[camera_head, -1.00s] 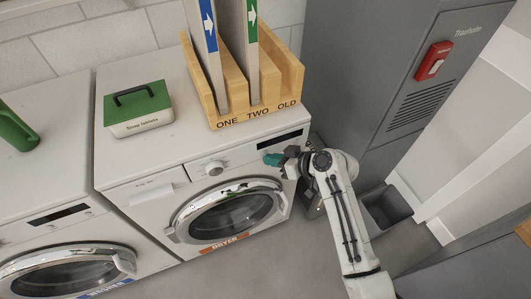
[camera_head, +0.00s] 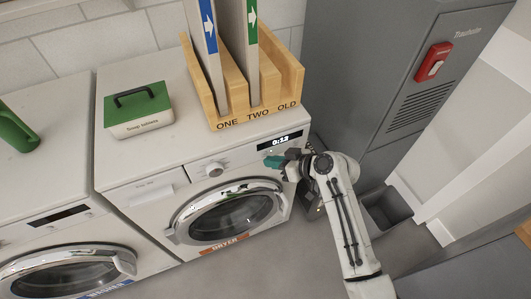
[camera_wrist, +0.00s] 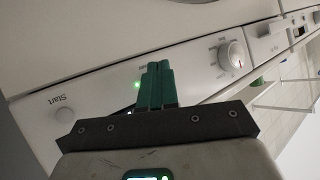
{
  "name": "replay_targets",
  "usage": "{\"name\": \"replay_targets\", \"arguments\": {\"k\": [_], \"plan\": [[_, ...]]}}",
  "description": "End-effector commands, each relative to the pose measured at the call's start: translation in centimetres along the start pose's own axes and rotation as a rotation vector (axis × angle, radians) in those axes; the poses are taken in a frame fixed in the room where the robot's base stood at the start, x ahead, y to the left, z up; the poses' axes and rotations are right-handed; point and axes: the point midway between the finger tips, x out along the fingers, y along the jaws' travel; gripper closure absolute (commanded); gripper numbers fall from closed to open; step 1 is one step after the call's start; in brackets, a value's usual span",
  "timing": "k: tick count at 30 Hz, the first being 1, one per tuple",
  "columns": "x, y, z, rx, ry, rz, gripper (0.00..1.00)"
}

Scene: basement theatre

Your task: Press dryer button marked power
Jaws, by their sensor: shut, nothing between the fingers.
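The dryer (camera_head: 215,172) is the white front-loading machine with an orange label reading DRYER below its round door. Its display (camera_head: 280,143) is lit and seems to read 0:13. My gripper (camera_head: 272,160) is shut and empty, its teal fingers at the dryer's control panel just below the display. In the wrist view the fingertips (camera_wrist: 158,66) are close to the panel, beside a small lit green light (camera_wrist: 137,85). Whether they touch the panel is unclear. A round button marked Start (camera_wrist: 66,114) and a dial (camera_wrist: 230,56) show on the panel. The power marking is not visible.
A wooden rack (camera_head: 255,110) marked ONE, TWO, OLD and a green-lidded soap tablets box (camera_head: 138,108) stand on the dryer. The washer (camera_head: 55,225) is at left. A grey cabinet (camera_head: 400,80) with a red switch and a dark bin (camera_head: 388,208) are at right.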

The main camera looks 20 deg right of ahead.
Motion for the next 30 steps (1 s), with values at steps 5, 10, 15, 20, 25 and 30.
{"name": "replay_targets", "arguments": {"k": [5,10,15,20,25,30], "plan": [[-0.3,-0.2,0.2,0.000,0.000,0.000,1.00],[-0.3,-0.2,0.2,0.000,0.000,0.000,1.00],[-0.9,-0.6,0.6,0.000,-0.001,0.000,1.00],[-1.9,-1.4,1.2,0.000,-0.001,0.001,1.00],[-3.0,-2.2,2.0,0.001,0.000,0.000,1.00],[-4.0,-2.9,2.9,0.001,-0.001,0.000,1.00]]}}
